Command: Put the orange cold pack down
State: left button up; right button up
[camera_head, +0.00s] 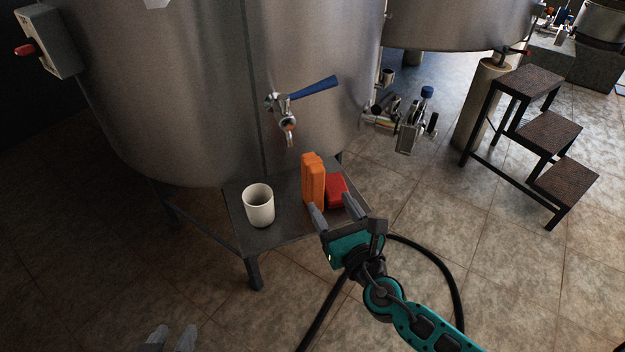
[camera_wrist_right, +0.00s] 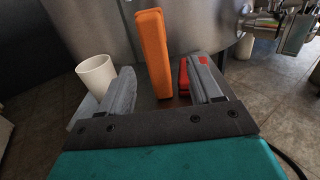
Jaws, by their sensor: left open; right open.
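The orange cold pack (camera_head: 313,181) stands upright on the small dark table (camera_head: 285,234) under the tank's tap. It also shows in the right wrist view (camera_wrist_right: 154,50), beyond and between the spread fingers. My right gripper (camera_head: 335,213) is open and empty, just in front of the pack; the fingers look apart from it. In the right wrist view the right gripper (camera_wrist_right: 163,92) shows both grey fingers wide apart. My left gripper (camera_head: 170,340) shows only its fingertips at the bottom edge, open and empty, far from the table.
A red block (camera_head: 337,189) lies right of the pack, close to my right finger. A white cup (camera_head: 258,205) stands left on the table. A tap with a blue handle (camera_head: 312,90) hangs above. A hose (camera_head: 440,265) lies on the floor; a step stool (camera_head: 535,130) stands at right.

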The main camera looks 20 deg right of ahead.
aim_at(321, 189)
jog(key=w, duration=0.5)
jog(key=shift+w+a, duration=0.2)
jog(key=shift+a, duration=0.05)
jog(key=w, duration=0.3)
jog(key=w+a, duration=0.1)
jog(key=w, duration=0.1)
jog(key=shift+w+r, duration=0.25)
jog(key=shift+r, duration=0.05)
grip_shut()
